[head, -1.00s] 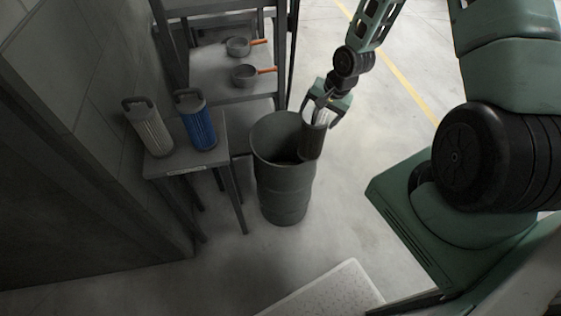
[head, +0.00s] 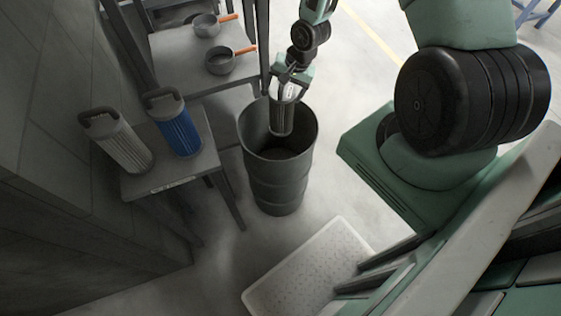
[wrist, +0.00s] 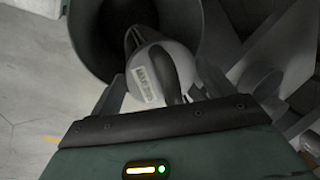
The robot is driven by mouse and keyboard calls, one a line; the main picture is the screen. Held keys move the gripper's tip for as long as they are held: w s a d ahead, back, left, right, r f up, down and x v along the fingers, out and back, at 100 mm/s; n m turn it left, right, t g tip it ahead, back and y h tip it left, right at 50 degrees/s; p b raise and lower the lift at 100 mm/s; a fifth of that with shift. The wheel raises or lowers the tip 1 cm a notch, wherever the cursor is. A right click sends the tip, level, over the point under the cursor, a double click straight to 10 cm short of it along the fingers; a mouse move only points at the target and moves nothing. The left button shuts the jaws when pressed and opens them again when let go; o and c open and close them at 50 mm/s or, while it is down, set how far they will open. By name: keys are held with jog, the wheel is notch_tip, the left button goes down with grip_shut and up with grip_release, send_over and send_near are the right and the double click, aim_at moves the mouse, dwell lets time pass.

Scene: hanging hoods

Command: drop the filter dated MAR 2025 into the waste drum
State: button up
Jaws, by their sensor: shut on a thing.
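My gripper (head: 290,84) is shut on the top of a pale, ribbed filter (head: 281,118), which hangs upright over the mouth of the dark grey waste drum (head: 278,182). The filter's lower end overlaps the drum's opening; I cannot tell how deep it is. In the wrist view, my gripper (wrist: 165,92) holds the filter (wrist: 172,66) with the drum's rim (wrist: 88,40) around it. A white label with small dark print shows on the filter; the date is too blurred to read surely. A white filter (head: 127,148) and a blue filter (head: 180,132) stand on a side table.
The small grey side table (head: 198,167) is left of the drum, against the wall. Behind the drum, a shelf (head: 180,72) holds two pans (head: 221,62) with orange handles. A pale speckled slab (head: 315,262) lies in front. Open floor (head: 345,110) is to the right.

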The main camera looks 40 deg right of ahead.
jog(key=shift+f+b, duration=2.3)
jog(key=shift+f, duration=0.4)
jog(key=o, duration=1)
jog(key=p+v, duration=0.3)
jog(key=v, duration=1.4)
jog(key=shift+s+r, duration=0.1)
jog(key=shift+r, duration=0.15)
